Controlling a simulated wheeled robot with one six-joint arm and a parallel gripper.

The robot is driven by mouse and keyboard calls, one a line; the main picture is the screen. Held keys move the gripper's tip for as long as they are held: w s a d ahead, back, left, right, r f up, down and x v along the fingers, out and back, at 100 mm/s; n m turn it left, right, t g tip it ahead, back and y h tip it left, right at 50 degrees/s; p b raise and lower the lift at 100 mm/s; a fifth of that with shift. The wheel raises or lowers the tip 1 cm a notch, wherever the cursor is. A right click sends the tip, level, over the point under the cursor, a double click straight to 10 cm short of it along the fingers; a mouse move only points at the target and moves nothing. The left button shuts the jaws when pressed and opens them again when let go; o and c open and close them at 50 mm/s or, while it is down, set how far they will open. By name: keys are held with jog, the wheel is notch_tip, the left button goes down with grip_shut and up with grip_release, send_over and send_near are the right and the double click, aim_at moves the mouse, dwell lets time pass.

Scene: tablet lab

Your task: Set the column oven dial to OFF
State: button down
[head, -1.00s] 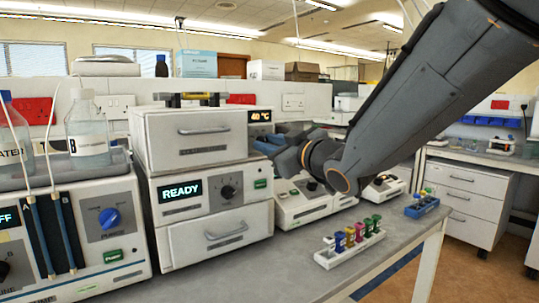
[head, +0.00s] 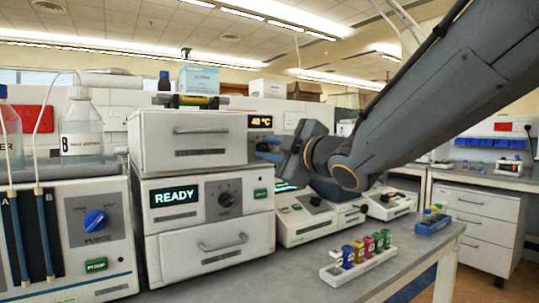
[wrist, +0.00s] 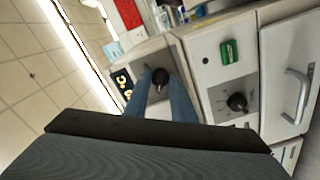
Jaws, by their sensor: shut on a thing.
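The column oven (head: 194,146) is the upper white unit, with a display (head: 260,121) reading 40 °C. Its black dial (wrist: 160,78) shows in the wrist view beside that display (wrist: 123,80). My gripper (wrist: 161,86) has its two blue fingers on either side of the dial and is shut on it.
Below the oven is a unit with a READY display (head: 175,195), another black dial (head: 228,199) and a green button (head: 260,193). A pump with a blue PURGE knob (head: 96,220) stands left. A rack of coloured vials (head: 358,262) lies on the bench at front right.

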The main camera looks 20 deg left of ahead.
dwell(0.4)
jog(key=c, duration=1.5)
grip_release()
jog(key=shift+v, duration=3.95)
